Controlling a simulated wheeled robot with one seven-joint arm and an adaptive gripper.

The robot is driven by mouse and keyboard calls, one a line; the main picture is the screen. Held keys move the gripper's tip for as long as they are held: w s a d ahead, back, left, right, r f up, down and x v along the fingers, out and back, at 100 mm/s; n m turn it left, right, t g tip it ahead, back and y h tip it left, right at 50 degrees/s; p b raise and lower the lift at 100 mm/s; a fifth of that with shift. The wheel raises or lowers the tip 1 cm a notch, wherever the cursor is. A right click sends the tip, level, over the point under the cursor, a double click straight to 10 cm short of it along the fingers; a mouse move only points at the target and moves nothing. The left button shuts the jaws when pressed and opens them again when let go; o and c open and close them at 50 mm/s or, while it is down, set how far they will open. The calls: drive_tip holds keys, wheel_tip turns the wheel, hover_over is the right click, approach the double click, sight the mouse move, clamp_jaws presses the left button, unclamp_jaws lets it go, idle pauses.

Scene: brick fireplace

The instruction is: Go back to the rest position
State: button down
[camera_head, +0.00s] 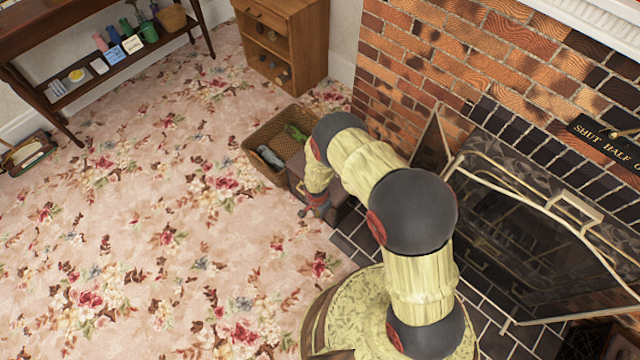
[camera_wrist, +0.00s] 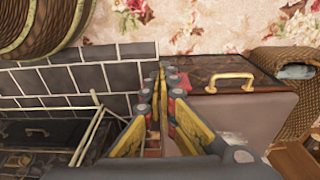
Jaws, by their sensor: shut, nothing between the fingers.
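My arm reaches from the round base at the bottom of the head view, bending over toward the wicker basket and the fireplace. My gripper (camera_head: 320,207) points down at the end of the arm, partly hidden by its own links, beside a brown case. In the wrist view my gripper (camera_wrist: 166,76) shows its two yellow fingers with their tips close together and nothing between them. The brown case (camera_wrist: 226,72) with a brass handle lies just right of the fingers there. I cannot tell whether the fingertips touch it.
The wicker basket (camera_head: 252,163) holds a grey bottle (camera_head: 270,157) and a green item (camera_head: 296,132). The fireplace screen (camera_head: 520,215) stands at right on dark tiles. A wooden cabinet (camera_head: 290,45) and a side table (camera_head: 40,38) stand behind. Flowered carpet at left is largely free.

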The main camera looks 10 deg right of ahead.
idle(0.3)
drive_tip(key=s+d+r+n+g+h, duration=0.1)
drive_tip(key=s+d+r+n+g, duration=0.15)
drive_tip(key=s+n, duration=0.5)
wheel_tip(320, 180, up, 35)
drive_tip(key=s+d+n, duration=0.1)
drive_tip(key=d+n, duration=0.2)
drive_tip(key=n, duration=0.1)
drive_tip(key=s+d+r+t, duration=0.1)
drive_tip(key=s+r+t, duration=0.1)
drive_tip(key=r, duration=0.8)
drive_tip(key=s+d+r+t+y+p, duration=0.1)
drive_tip(key=s+r+t, duration=0.2)
drive_tip(key=r, duration=0.8)
drive_tip(key=s+d+r+t+p, duration=0.1)
drive_tip(key=s+r+t, duration=0.1)
drive_tip(key=s+r, duration=0.4)
wheel_tip(320, 180, up, 5)
drive_tip(key=shift+s+m+y, duration=0.25)
drive_tip(key=shift+m+y, duration=0.1)
drive_tip(key=shift+y, duration=0.05)
drive_tip(key=shift+d+t, duration=0.15)
drive_tip(key=shift+t, duration=0.1)
